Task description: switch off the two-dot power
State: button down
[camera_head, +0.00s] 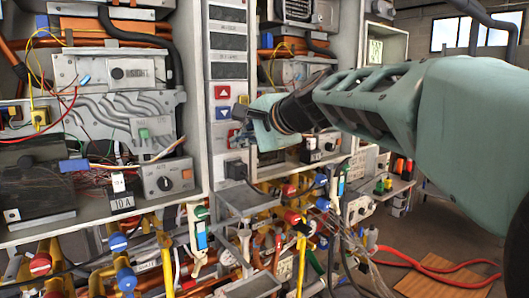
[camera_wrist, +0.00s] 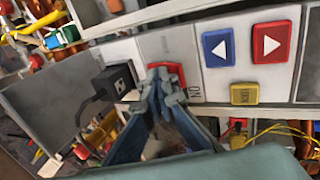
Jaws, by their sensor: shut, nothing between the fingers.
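In the wrist view a red switch (camera_wrist: 180,72) sits on the white panel strip, beside sideways lettering that seems to read "ON". My gripper (camera_wrist: 166,84) is shut and empty, with its fingertips in front of this switch and covering part of it. Whether they touch it I cannot tell. No two-dot mark is legible. In the head view my gripper (camera_head: 241,112) is at the panel strip (camera_head: 224,140), just right of the blue arrow button (camera_head: 222,113).
A black plug (camera_wrist: 113,84) with a cable is left of the fingertips; it also shows in the head view (camera_head: 236,168). Blue (camera_wrist: 219,48) and red (camera_wrist: 271,42) arrow buttons and a yellow EXIT button (camera_wrist: 244,93) are to the right. Pipes and valves crowd below.

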jog(key=shift+s+r+p, duration=0.1)
jog(key=shift+r+p, duration=0.4)
jog(key=shift+r, duration=0.5)
jog(key=shift+f, duration=0.1)
jog(key=shift+f+b, duration=0.7)
jog(key=shift+f, duration=0.05)
jog(key=shift+r+p, duration=0.3)
jog(key=shift+p, duration=0.65)
jog(key=p, duration=0.4)
jog(key=shift+s+d+r+g+h, duration=0.2)
jog(key=shift+r+g+h, duration=0.1)
jog(key=shift+g, duration=0.1)
jog(key=shift+p, duration=0.55)
